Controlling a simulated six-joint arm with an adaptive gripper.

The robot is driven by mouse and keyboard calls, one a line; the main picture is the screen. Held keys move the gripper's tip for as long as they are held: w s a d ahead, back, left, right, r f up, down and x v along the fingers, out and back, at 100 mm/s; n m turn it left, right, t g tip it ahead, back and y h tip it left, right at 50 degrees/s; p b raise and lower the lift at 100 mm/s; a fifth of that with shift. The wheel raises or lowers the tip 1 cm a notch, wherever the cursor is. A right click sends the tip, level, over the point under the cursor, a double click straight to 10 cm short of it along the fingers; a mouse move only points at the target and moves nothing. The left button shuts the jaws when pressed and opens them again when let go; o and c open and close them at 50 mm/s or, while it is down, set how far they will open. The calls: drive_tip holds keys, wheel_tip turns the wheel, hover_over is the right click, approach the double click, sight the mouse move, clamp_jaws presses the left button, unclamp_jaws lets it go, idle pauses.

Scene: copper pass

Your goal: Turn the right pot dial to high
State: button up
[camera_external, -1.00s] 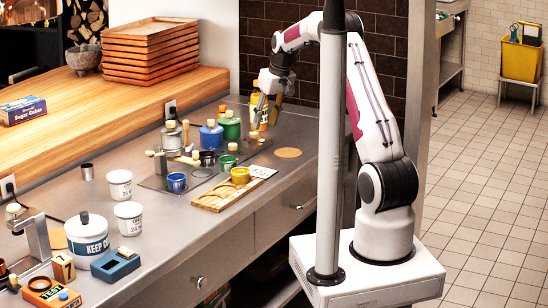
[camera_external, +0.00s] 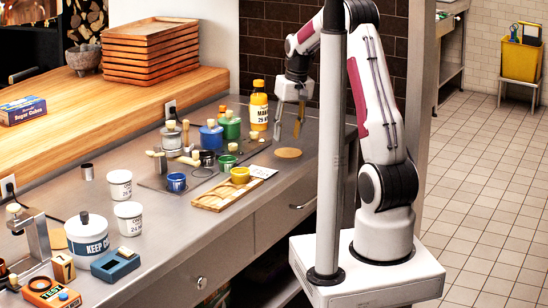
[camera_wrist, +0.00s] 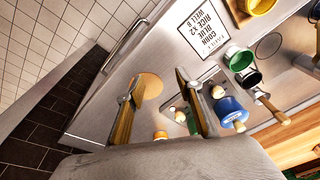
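My gripper (camera_external: 288,128) is open and empty, pointing down over the far right end of the steel counter. Its two fingers also show apart in the wrist view (camera_wrist: 158,80). A blue pot (camera_external: 211,136) and a green pot (camera_external: 230,127) stand to its left; the blue pot (camera_wrist: 230,108) also shows right of the fingers in the wrist view. A small pale knob (camera_external: 253,135) sits just right of the pots, left of my fingers. In the wrist view a pale round knob (camera_wrist: 180,116) shows between the fingers. Dial markings are too small to read.
A wooden tray (camera_external: 212,202) with a yellow cup (camera_external: 240,176) is nearer the front. A grey post (camera_external: 332,150) stands right of my gripper.

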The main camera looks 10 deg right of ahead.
drive_tip(key=s+d+r, duration=0.3)
drive_tip(key=s+r, duration=0.2)
drive_tip(key=s, duration=0.5)
drive_tip(key=shift+s+d+m, duration=0.15)
drive_tip(key=shift+s+m, duration=0.05)
drive_tip(key=shift+m, duration=0.2)
idle(0.6)
drive_tip(key=s+d+r+t, duration=0.2)
drive_tip(key=s+d, duration=0.1)
drive_tip(key=s, duration=0.7)
drive_tip(key=s+d+r+m+t+h, duration=0.1)
drive_tip(key=s+d+r, duration=0.2)
drive_tip(key=s, duration=0.7)
drive_tip(key=shift+r+m+t, duration=0.25)
drive_tip(key=shift+m+t, duration=0.05)
drive_tip(key=shift+t, duration=0.1)
